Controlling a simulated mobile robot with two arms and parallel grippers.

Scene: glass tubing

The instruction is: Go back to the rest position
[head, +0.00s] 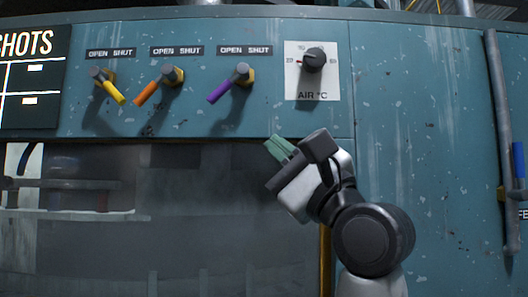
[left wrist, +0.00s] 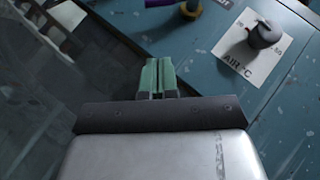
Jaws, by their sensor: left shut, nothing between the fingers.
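My left gripper (head: 277,147) is in front of the teal panel (head: 430,130), below the purple lever and the air dial. Its green fingers are together with nothing between them. In the left wrist view the fingers (left wrist: 157,72) also show side by side, pointing up at the panel's lower edge. They look apart from the lever and the dial. My right gripper does not show in either view.
A yellow lever (head: 115,93), an orange lever (head: 147,93) and a purple lever (head: 221,89) sit under OPEN SHUT labels. A black air dial (head: 314,60) is to their right. A dark window (head: 170,240) lies below. A pipe with a blue part (head: 518,160) runs at right.

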